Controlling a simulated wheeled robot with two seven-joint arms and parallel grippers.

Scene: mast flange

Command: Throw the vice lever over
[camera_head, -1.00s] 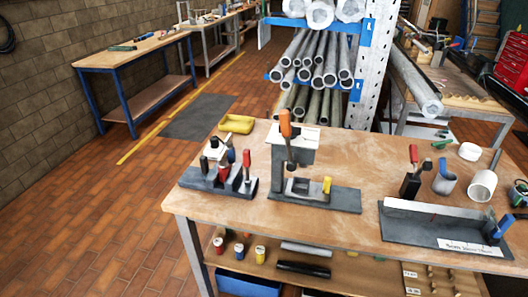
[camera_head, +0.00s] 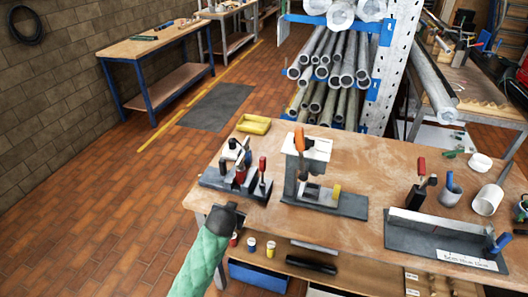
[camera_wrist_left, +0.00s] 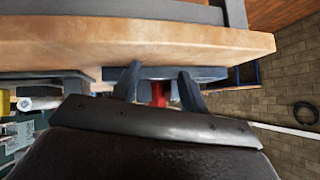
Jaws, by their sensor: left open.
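The small dark vice-like fixture (camera_head: 228,186) stands at the left end of the workbench. A red-handled lever (camera_head: 262,166) stands upright at its right side, and a second red part (camera_head: 240,175) shows nearer its middle. My left gripper (camera_head: 236,212), on a green-sleeved arm, is in front of the bench's front edge, short of the fixture. In the left wrist view, which looks upside down, the fingers (camera_wrist_left: 160,82) are apart. A red part (camera_wrist_left: 158,94) shows beyond the gap between them; I cannot tell which red part it is. Nothing is held. My right gripper is not in view.
A press-like fixture (camera_head: 326,203) with an orange handle stands right of the vice. A yellow tray (camera_head: 254,124) lies behind. An angled grey fixture (camera_head: 440,235), a cup and a white roll occupy the right. The lower shelf holds jars; a blue bin (camera_head: 258,276) sits below.

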